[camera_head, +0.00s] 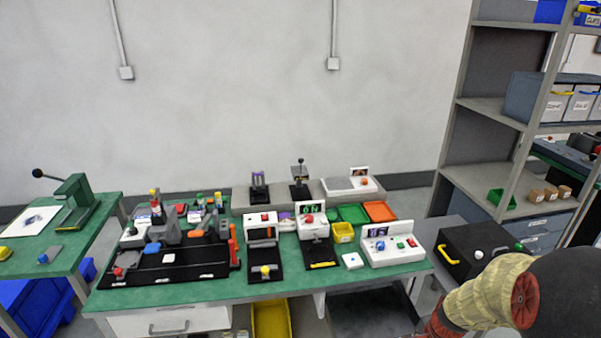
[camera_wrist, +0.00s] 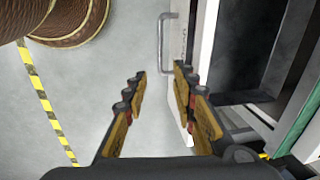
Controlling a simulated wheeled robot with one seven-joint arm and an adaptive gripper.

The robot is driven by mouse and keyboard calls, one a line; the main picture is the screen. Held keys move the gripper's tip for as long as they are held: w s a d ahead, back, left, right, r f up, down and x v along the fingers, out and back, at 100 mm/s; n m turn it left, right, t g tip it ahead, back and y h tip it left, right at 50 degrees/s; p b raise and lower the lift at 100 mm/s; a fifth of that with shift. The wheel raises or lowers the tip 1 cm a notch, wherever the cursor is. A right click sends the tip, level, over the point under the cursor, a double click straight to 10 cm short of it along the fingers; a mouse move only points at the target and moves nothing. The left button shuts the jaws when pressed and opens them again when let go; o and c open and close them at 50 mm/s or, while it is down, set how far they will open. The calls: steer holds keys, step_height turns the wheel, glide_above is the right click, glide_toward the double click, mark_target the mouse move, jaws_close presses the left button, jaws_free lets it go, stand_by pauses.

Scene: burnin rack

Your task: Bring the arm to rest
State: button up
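My gripper (camera_wrist: 160,92) shows in the wrist view. Its two fingers stand apart with nothing between them, and bare grey floor shows in the gap. The fingers are beside a pale drawer front with a metal handle (camera_wrist: 166,38); I cannot tell whether they touch it. In the head view my arm (camera_head: 490,295) reaches in at the lower right corner, in front of the right end of the green-topped bench (camera_head: 200,292). The gripper itself is out of the head view.
Devices crowd the bench, among them a white display box (camera_head: 392,252) and a black fixture (camera_head: 165,268). A black box with a yellow handle (camera_head: 485,247) stands right of the bench, near my arm. A grey shelf rack (camera_head: 490,105) rises behind. Yellow-black tape (camera_wrist: 48,108) marks the floor.

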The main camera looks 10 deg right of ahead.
steer(key=s+a+r+n+t, duration=0.1)
steer(key=s+a+r+n, duration=0.3)
steer(key=r, duration=0.6)
steer(key=s+a+r+n+t+p, duration=0.1)
steer(key=s+a+r+n, duration=0.3)
steer(key=a+r+n, duration=0.3)
steer(key=s+a+r+n+t, duration=0.1)
steer(key=s+a+r+n, duration=0.2)
steer(key=r, duration=1)
steer(key=a+n, duration=0.3)
steer(key=a, duration=0.2)
steer(key=shift+s+t, duration=0.3)
steer(key=shift+s, duration=0.1)
